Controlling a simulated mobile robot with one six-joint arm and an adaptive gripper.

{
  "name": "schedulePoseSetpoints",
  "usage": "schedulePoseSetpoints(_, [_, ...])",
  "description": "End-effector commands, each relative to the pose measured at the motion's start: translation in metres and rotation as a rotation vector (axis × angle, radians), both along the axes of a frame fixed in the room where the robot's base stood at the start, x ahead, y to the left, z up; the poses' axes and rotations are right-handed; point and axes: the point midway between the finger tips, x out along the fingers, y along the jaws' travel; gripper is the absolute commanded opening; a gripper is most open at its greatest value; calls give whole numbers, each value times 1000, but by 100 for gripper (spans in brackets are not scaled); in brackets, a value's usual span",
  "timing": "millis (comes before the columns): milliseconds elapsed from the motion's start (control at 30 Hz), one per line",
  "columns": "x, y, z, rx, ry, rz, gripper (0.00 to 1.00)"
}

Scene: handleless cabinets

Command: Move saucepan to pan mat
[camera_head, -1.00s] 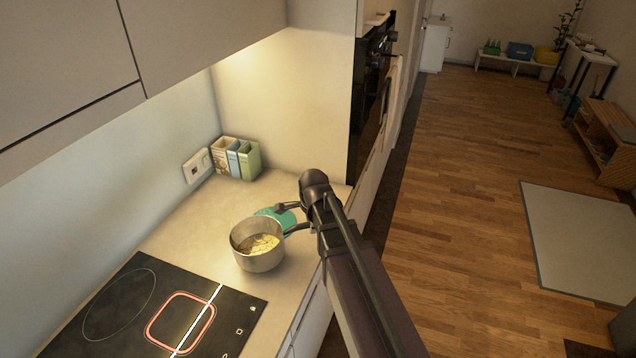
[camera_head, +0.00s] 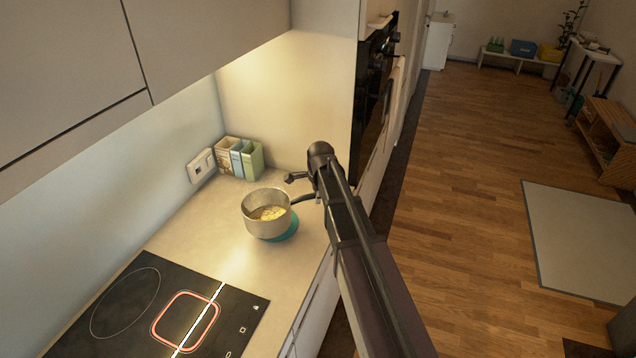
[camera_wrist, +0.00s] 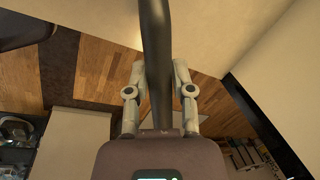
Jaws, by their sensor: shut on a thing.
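The metal saucepan (camera_head: 257,217) with yellow food inside is upright over the counter in the head view. The teal pan mat (camera_head: 289,231) shows as a crescent at the saucepan's lower right. The saucepan hides the rest of the mat. I cannot tell whether the pan's base touches the mat or hangs just above it. My gripper (camera_wrist: 159,66) is shut on the saucepan's dark handle (camera_wrist: 154,35), which runs between the fingers in the wrist view. In the head view, the handle (camera_head: 305,197) reaches right to my arm.
A black hob (camera_head: 130,310) with a red-lit zone lies in front on the counter. Several upright boxes (camera_head: 240,158) stand in the back corner. Wall cabinets (camera_head: 200,35) hang above left, and a tall oven unit (camera_head: 372,85) stands behind. The counter (camera_head: 220,240) left of the pan is clear.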

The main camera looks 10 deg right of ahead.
Motion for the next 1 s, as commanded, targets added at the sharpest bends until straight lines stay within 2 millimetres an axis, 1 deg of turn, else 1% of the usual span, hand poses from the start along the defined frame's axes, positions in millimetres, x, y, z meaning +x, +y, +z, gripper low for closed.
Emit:
schedulePoseSetpoints(33, [15, -4, 5, 3, -1, -1, 0])
schedulePoseSetpoints(100, [25, -9, 7, 5, -1, -2, 0])
schedulePoseSetpoints(233, [35, -14, 9, 8, -2, -3, 0])
schedulePoseSetpoints(833, [37, -15, 9, 22, -3, 4, 0])
schedulePoseSetpoints(1000, [37, -15, 2, 21, -3, 4, 0])
